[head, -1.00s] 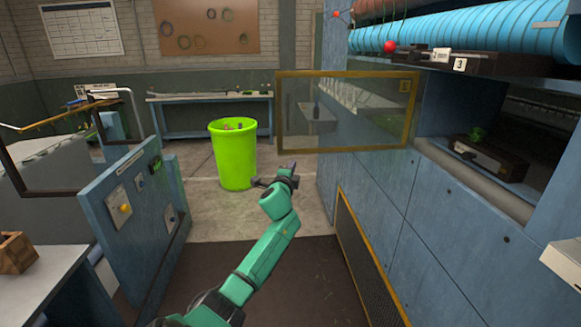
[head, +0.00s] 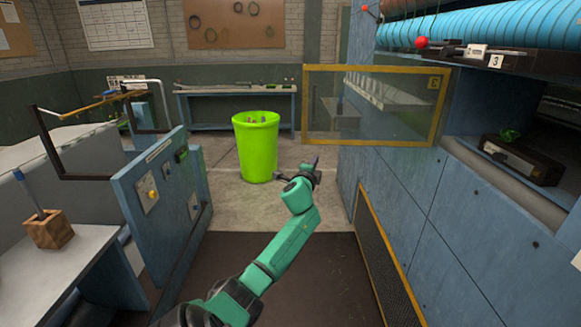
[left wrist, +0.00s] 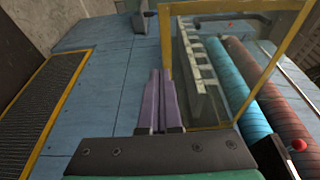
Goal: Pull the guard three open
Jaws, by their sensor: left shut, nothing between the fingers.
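The guard (head: 375,105) is a clear panel in a yellow frame. It stands out leftward from the blue machine, and the bay to its right is uncovered. A plate marked 3 (head: 495,61) is on the ledge at upper right. My left gripper (head: 308,172) is below and left of the guard's lower edge, apart from it in the picture. In the left wrist view its purple fingers (left wrist: 160,77) are together and empty, close beside a bar of the guard's yellow frame (left wrist: 166,45). I cannot tell whether they touch. My right gripper is not in view.
The blue machine front (head: 400,200) and a yellow-edged grille (head: 385,255) line the right. A blue panel (head: 160,200) stands at left. A green bin (head: 256,147) is on the floor behind my gripper. The dark mat (head: 290,280) is otherwise clear.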

